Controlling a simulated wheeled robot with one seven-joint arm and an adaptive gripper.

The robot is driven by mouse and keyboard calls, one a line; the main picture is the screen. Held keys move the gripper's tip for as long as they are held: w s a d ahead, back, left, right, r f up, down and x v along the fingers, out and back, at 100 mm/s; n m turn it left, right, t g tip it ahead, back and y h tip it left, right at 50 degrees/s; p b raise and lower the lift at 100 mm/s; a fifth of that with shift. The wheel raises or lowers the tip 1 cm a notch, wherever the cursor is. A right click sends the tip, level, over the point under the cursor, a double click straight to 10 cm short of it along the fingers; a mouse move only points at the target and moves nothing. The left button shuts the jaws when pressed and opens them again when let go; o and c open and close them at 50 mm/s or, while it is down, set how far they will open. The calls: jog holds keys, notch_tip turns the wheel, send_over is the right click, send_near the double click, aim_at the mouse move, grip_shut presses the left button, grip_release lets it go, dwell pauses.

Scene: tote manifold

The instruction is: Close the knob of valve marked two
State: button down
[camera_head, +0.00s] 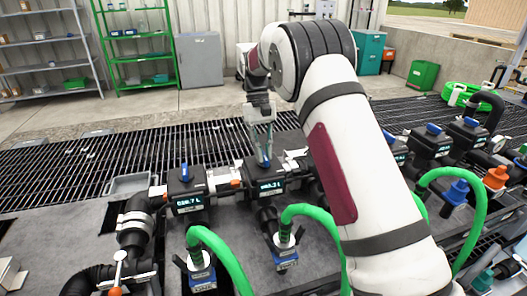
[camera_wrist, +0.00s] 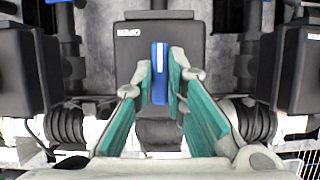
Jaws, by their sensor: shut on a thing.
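My gripper (camera_head: 262,140) reaches down onto the black valve box (camera_head: 265,182) with the second display from the left. In the wrist view, my gripper's teal fingers (camera_wrist: 160,82) are shut on a slim blue knob (camera_wrist: 160,62) with a white stripe. The knob points along the picture's vertical. The word OPEN, upside down, shows on the box top (camera_wrist: 130,60) beside the knob. No number two is readable. In the head view this knob is mostly hidden by the fingers.
Another black valve box (camera_head: 187,195) with an upright blue knob (camera_head: 184,172) stands to the left. More valve boxes (camera_head: 432,144) stand at the right, beyond my arm. Green hoses (camera_head: 222,250) curve in front. Dark grating (camera_head: 60,165) lies behind.

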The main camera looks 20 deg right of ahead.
jog(key=c, duration=1.6)
grip_release()
jog(key=shift+s+f, duration=0.15)
jog(key=shift+f, duration=0.05)
jog(key=shift+r, duration=0.15)
jog(key=v, duration=0.7)
jog(key=shift+w+r, duration=0.15)
jog(key=shift+w, duration=0.1)
